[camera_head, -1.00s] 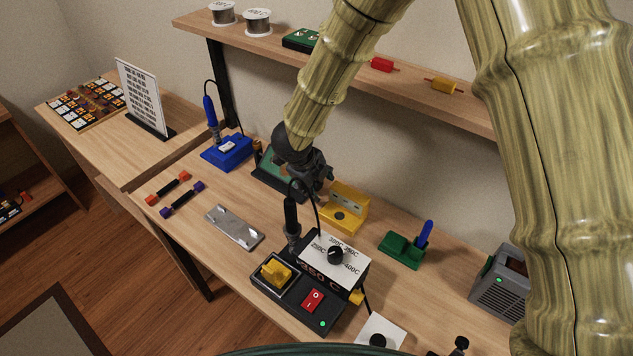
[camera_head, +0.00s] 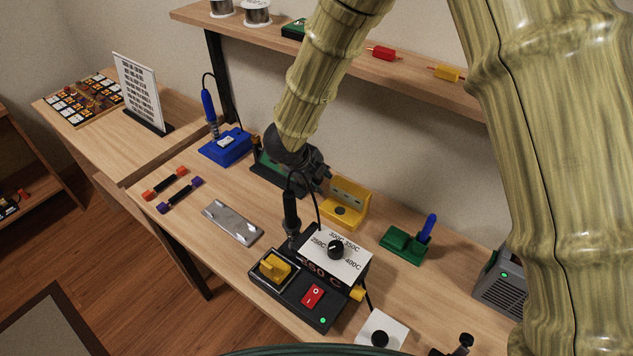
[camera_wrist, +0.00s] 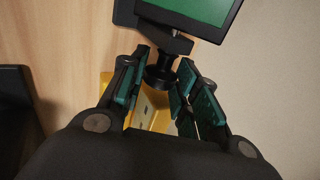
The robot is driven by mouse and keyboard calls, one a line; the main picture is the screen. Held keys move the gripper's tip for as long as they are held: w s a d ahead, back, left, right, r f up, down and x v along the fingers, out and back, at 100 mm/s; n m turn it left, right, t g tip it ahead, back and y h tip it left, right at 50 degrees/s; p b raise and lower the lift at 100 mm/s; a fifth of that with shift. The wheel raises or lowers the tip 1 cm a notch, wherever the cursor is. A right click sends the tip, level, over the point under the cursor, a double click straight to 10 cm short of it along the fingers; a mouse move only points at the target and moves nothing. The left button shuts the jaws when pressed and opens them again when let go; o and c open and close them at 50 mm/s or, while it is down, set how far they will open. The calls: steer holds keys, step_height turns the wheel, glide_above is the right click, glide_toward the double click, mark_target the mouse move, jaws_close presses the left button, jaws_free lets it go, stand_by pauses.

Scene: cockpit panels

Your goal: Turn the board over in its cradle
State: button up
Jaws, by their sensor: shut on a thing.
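The green board in its dark frame (camera_head: 268,165) stands at the back of the bench, mostly hidden behind my arm in the head view. In the wrist view part of the green board (camera_wrist: 195,8) shows at the top, inside a black frame. A black round knob (camera_wrist: 160,76) sticks out from the frame's near side. My gripper (camera_wrist: 163,92) has its teal-padded fingers on either side of this knob and is shut on it. In the head view my gripper (camera_head: 315,178) is at the board's right end. The board's far end is hidden.
A yellow stand (camera_head: 346,204) is close to the right of my gripper. The black soldering station (camera_head: 310,282) with its upright iron is in front. A blue iron stand (camera_head: 226,147) is left, a metal plate (camera_head: 232,222) front left. A shelf (camera_head: 340,48) runs above.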

steer(key=shift+f+t+h+b, duration=0.2)
steer(key=shift+t+h+b, duration=0.25)
steer(key=shift+b, duration=0.6)
steer(key=shift+r+t, duration=0.1)
steer(key=shift+t, duration=0.25)
steer(key=shift+r, duration=0.1)
steer(key=o, duration=1)
steer(key=shift+s+a, duration=0.1)
steer(key=v, duration=1.2)
